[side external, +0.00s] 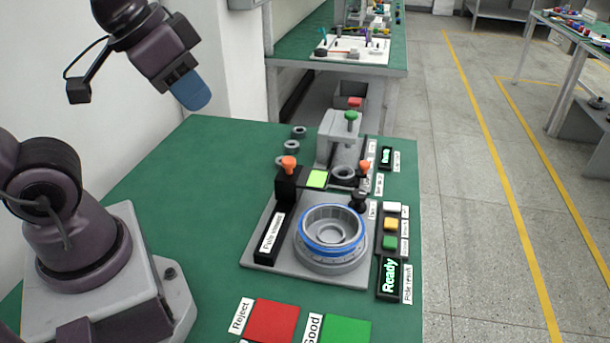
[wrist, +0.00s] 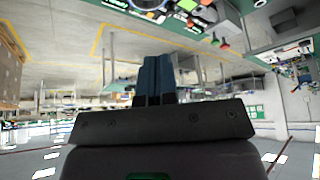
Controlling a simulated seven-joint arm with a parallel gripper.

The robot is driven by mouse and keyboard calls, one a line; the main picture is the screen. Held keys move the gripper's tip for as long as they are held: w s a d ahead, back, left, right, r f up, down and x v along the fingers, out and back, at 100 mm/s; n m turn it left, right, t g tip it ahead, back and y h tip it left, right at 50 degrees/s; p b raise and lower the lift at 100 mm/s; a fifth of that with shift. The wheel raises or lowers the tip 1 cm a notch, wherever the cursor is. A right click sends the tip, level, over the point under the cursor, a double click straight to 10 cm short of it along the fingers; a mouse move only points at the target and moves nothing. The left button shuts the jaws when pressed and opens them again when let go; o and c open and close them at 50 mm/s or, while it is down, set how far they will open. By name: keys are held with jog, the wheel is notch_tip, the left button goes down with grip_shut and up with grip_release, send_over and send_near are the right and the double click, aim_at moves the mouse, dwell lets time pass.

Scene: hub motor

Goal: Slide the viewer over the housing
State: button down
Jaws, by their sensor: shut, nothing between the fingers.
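The housing (side external: 331,232) is a round, open grey part with a blue ring around its rim, on a grey base plate (side external: 262,238). Behind it is what looks like the viewer (side external: 317,179), a black piece with a lit green screen and an orange knob (side external: 289,165) at its left end. The viewer sits behind the housing, not over it. My gripper (side external: 192,93) has blue fingers, is shut and empty, and hangs high to the left, well apart from both. In the wrist view the fingers (wrist: 155,78) are pressed together; the work station is cut off at the top.
A grey press-like fixture (side external: 338,127) with a green knob stands behind the viewer. Several grey rings lie left of it. Coloured buttons (side external: 390,225) and a "Ready" display (side external: 389,277) are at the right. Red (side external: 272,320) and green (side external: 347,331) pads lie in front. The left green table is clear.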

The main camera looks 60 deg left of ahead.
jog(key=c, duration=1.8)
grip_release()
jog(key=o, duration=0.4)
jog(key=shift+a+f, duration=0.1)
jog(key=shift+f, duration=0.05)
jog(key=o, duration=0.6)
jog(key=shift+w+a+f+n+g, duration=0.3)
jog(key=shift+w+a+f+g, duration=0.15)
jog(key=shift+w+f+g, duration=0.35)
jog(key=n+g, duration=0.4)
jog(key=n, duration=1.3)
send_over(288, 160)
notch_tip(288, 160, down, 10)
jog(key=r, duration=0.1)
notch_tip(288, 160, down, 13)
jog(key=shift+r, duration=0.1)
